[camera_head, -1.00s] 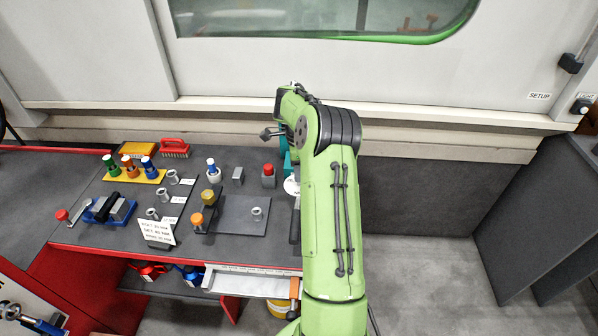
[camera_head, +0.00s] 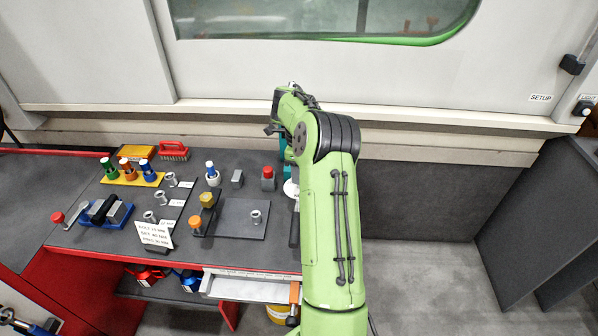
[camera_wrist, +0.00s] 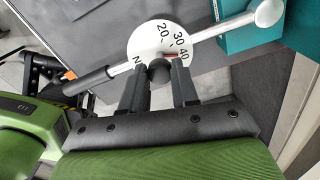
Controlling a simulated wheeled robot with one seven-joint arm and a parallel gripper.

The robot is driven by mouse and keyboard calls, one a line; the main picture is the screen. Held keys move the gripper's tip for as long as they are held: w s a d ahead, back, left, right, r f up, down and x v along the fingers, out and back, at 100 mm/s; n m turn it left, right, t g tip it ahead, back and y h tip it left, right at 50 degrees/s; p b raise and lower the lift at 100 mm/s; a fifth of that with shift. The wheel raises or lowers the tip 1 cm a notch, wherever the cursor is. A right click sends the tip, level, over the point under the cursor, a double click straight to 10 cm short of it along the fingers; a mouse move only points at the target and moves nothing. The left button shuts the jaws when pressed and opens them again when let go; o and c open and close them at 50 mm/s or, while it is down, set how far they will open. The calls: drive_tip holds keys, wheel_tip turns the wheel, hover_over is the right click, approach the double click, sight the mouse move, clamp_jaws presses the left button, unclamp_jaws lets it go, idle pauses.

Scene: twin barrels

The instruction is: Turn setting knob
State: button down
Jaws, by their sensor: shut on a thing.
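In the wrist view, a round white dial (camera_wrist: 152,44) with the numbers 20, 30 and 40 and a small red mark lies on a wrench with a dark handle (camera_wrist: 92,82) and a silver shaft (camera_wrist: 222,24). A dark round setting knob (camera_wrist: 159,71) stands at the dial's near edge. My gripper (camera_wrist: 160,80) has its two fingers on either side of this knob and is shut on it. In the head view the dial (camera_head: 291,188) shows partly beside my green arm, which hides the gripper's fingers.
The wrench's silver end reaches a teal block (camera_wrist: 236,36). In the head view, a dark plate (camera_head: 232,222) with a silver fitting, a red-topped part (camera_head: 268,178) and a white card (camera_head: 154,235) are left of my arm. A wall stands behind the bench (camera_head: 120,235).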

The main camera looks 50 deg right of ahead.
drive_tip(key=shift+r, duration=0.1)
drive_tip(key=c, duration=0.8)
unclamp_jaws()
drive_tip(key=shift+c, duration=0.2)
wheel_tip(320, 180, up, 16)
drive_tip(key=p, duration=0.6)
drive_tip(key=shift+p, duration=0.35)
